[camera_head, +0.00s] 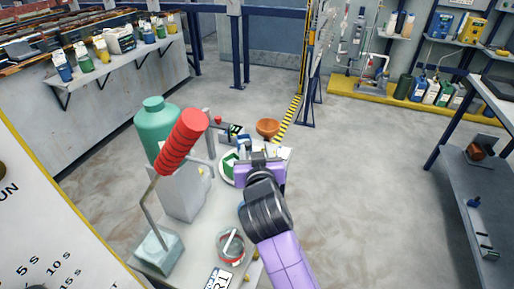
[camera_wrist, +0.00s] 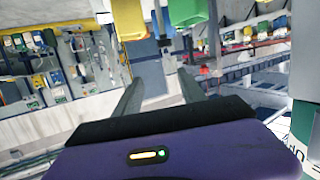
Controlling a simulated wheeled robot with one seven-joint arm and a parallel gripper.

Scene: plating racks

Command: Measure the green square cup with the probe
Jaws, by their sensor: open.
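A green block-like shape (camera_head: 230,166), which looks like the green square cup, is on a round white plate (camera_head: 224,176) on the small bench, partly hidden. My gripper (camera_head: 262,160) is just right of it, over the far part of the bench. In the wrist view my gripper (camera_wrist: 160,80) is open, its two grey fingers apart with nothing between them. At that view's top edge, a green block (camera_wrist: 189,12) and a yellow one (camera_wrist: 130,20) hang close beyond the fingers; I cannot tell whether the green one is the cup. A small device with a dark display (camera_head: 235,129) stands behind the plate. I cannot make out the probe.
The floor to the right (camera_head: 370,180) is clear.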

